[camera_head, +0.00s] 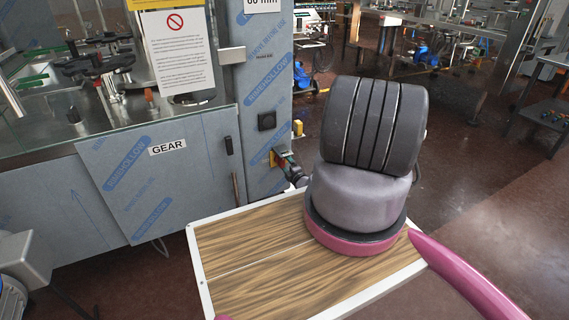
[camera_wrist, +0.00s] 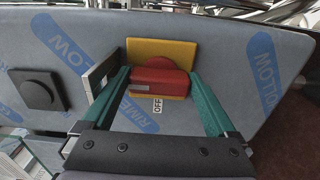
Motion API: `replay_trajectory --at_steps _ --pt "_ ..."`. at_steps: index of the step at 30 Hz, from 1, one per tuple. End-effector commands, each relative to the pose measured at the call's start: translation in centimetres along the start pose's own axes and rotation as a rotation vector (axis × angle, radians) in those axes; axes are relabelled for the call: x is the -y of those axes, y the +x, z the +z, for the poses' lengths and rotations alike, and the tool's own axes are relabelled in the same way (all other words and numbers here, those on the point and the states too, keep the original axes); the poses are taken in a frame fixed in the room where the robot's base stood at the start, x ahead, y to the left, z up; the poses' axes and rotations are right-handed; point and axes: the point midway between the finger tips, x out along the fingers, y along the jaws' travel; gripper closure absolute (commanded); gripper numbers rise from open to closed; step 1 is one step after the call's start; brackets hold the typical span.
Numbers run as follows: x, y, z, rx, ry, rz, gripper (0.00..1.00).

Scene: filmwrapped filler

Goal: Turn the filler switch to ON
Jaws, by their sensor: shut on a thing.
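The filler switch is a red knob (camera_wrist: 160,76) on a yellow plate (camera_wrist: 160,49) in the wrist view. An "OFF" label (camera_wrist: 157,104) shows beside the knob, on the side nearer my gripper. My gripper (camera_wrist: 159,82) has its two green fingers on either side of the red knob and is shut on it. In the head view my gripper (camera_head: 284,157) is at the panel's lower right, against the yellow plate (camera_head: 272,158). The knob is mostly hidden there by my gripper, and the knob's exact turn is hard to tell.
A black square fitting (camera_wrist: 37,89) sits left of the switch on the film-wrapped panel. In the head view, a cabinet door labelled "GEAR" (camera_head: 167,147) and a dark handle (camera_head: 229,145) are to the left. Open floor (camera_head: 470,150) lies to the right.

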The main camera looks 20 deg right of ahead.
Motion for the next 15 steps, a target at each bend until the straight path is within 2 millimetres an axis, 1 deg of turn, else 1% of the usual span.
replay_trajectory --at_steps 11,12,15 --pt "0.19 -0.19 0.02 0.002 0.007 -0.004 0.63" --pt "0.20 -0.19 0.02 0.002 0.007 -0.004 0.00" --pt "0.16 -0.15 0.02 0.002 0.006 -0.003 0.00"
